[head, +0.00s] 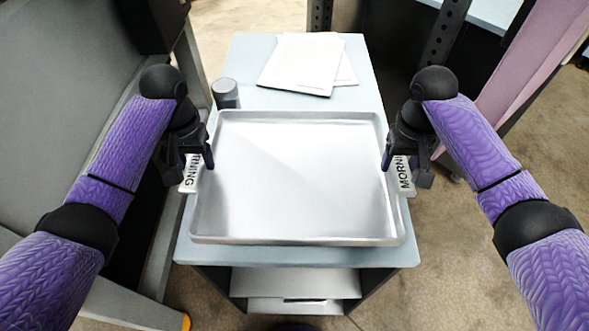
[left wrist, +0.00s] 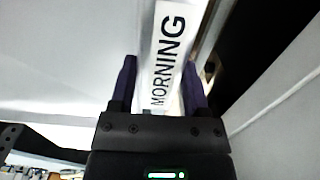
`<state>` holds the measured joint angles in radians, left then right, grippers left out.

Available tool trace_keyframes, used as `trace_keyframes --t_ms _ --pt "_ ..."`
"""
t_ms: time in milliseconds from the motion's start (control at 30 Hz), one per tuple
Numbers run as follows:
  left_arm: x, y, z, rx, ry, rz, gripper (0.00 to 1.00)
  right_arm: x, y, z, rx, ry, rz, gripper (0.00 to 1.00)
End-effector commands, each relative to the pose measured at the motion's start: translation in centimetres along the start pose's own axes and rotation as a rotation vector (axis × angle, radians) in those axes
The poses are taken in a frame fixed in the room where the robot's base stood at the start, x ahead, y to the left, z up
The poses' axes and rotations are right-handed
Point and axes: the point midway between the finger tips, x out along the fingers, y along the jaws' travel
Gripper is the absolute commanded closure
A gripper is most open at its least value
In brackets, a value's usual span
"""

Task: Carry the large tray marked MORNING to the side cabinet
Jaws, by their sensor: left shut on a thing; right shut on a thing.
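The large silver tray (head: 295,180) is empty and level, over the top of the side cabinet (head: 270,256) in the head view. I cannot tell whether it rests on the top or hangs just above it. MORNING labels mark its left and right ends. My left gripper (head: 198,165) is shut on the tray's left end at the label, which also shows between the fingers in the left wrist view (left wrist: 166,62). My right gripper (head: 397,165) is shut on the tray's right end, covering part of that label (head: 404,174).
White papers (head: 302,64) lie at the back of the cabinet top. A grey cylinder (head: 226,93) stands behind the tray's back left corner, very close to it. A large grey machine (head: 60,90) stands at the left. Open floor (head: 465,235) lies to the right.

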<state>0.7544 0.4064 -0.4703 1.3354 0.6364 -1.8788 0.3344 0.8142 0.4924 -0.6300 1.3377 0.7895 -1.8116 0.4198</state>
Motion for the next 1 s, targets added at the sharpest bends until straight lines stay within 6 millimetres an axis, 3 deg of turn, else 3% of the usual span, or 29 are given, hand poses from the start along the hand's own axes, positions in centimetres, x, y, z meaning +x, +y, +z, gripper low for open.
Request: trace_keyframes --t_ms 267,600,633,800,1000 --pt "1.6 0.0 0.0 0.000 -0.003 0.000 1.00 1.6 0.0 -0.1 0.001 -0.003 0.000 1.00" --pt "5.9 0.0 -0.1 0.000 -0.016 0.000 1.00 5.9 0.0 -0.1 0.001 -0.016 0.000 1.00" --pt "5.7 0.0 -0.1 0.000 -0.016 -0.001 0.36 5.7 0.0 -0.1 0.001 -0.016 0.001 0.36" --pt "5.2 0.0 -0.1 0.000 -0.014 0.000 0.05 5.2 0.0 -0.1 0.000 -0.014 0.000 0.05" --pt "5.2 0.0 -0.1 0.000 -0.014 0.000 0.05 5.2 0.0 -0.1 0.000 -0.014 0.000 0.05"
